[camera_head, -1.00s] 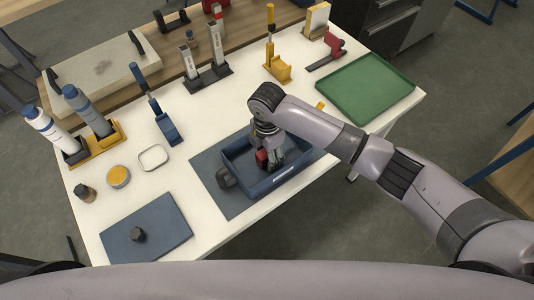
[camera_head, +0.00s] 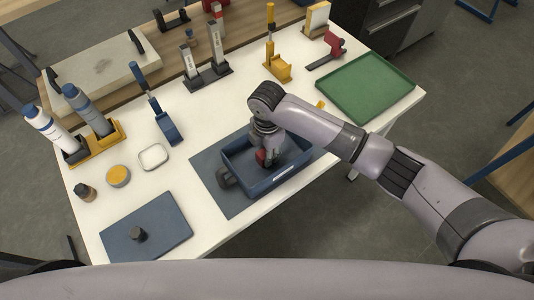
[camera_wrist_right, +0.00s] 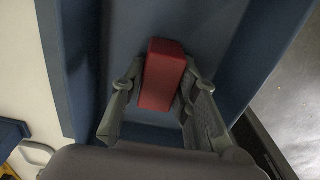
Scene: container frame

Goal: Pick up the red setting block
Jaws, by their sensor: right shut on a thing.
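The red setting block (camera_wrist_right: 162,75) is a small red brick shape inside the dark blue bin (camera_head: 262,186). In the head view a little of the red block (camera_head: 261,157) shows beside my gripper. My right gripper (camera_head: 268,160) reaches down into the bin from above. In the wrist view my right gripper (camera_wrist_right: 160,88) has one finger on each side of the block and is shut on it. The bin's wall and floor are close around the block. I cannot tell whether the block touches the floor. My left gripper is not in view.
The bin stands on a dark mat (camera_head: 228,200) on the white table. A green tray (camera_head: 364,86) lies at the right. A blue mat (camera_head: 165,228) with a dark knob is at the front left. Bottles (camera_head: 44,124) and several holders stand behind.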

